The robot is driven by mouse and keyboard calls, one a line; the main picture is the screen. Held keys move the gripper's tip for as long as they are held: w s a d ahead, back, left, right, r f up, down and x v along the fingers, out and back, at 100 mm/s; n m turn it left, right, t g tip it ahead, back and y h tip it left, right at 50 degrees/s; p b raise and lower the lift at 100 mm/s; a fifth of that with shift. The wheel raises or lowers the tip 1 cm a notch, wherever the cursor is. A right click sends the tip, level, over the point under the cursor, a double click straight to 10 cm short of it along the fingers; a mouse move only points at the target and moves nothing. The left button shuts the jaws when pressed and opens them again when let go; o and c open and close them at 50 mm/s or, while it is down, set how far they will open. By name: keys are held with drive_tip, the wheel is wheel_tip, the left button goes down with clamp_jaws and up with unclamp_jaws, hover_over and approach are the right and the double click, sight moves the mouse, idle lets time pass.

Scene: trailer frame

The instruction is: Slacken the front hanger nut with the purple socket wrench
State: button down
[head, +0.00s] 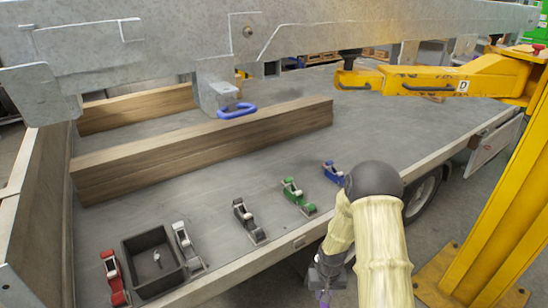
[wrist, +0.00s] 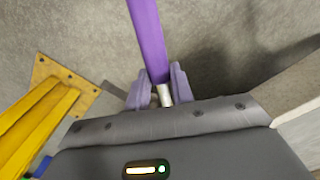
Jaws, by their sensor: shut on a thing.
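The purple socket wrench (wrist: 148,35) is between the two fingers of my gripper (wrist: 160,88) in the wrist view. My gripper is shut on it near a short silver metal part. The purple bar runs up out of the picture, so its far end is hidden. In the head view my gripper (head: 324,292) is low at the bottom edge, with a little purple showing under it. The grey steel frame beam (head: 140,40) spans the top, with a hanging bracket (head: 214,88). A small round bolt or nut (head: 248,31) shows on the beam; I cannot tell whether it is the front hanger nut.
The trailer bed (head: 400,110) carries timber beams (head: 200,145), several ratchet straps, including a green one (head: 292,190), and a black tray (head: 150,262). A blue shackle-like loop (head: 237,110) is by the bracket. A yellow crane post (head: 505,190) and arm (head: 410,80) stand at right.

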drive_tip(key=w+a+r+n+t+y+p, duration=0.1)
drive_tip(key=w+a+r+n+t+p, duration=0.3)
drive_tip(key=r, duration=0.6)
drive_tip(key=w+r+m+t+p, duration=0.1)
drive_tip(key=w+r+t+p, duration=0.15)
drive_tip(key=w+r, duration=0.55)
drive_tip(key=w+a+r+n+t+y+p, duration=0.1)
drive_tip(key=w+a+r+n+t+p, duration=0.15)
drive_tip(key=r, duration=0.95)
drive_tip(key=a+r+n+t+y+p, duration=0.2)
drive_tip(key=a+r+y+p, duration=0.1)
drive_tip(key=r, duration=1.2)
drive_tip(key=w+a+r+n+t+y+p, duration=0.1)
drive_tip(key=a+r+t+y+p, duration=0.2)
drive_tip(key=r, duration=1.1)
drive_tip(key=shift+w+a+r+n+y+p, duration=0.2)
drive_tip(key=shift+a+r+n+y+p, duration=0.15)
drive_tip(key=shift+p, duration=0.55)
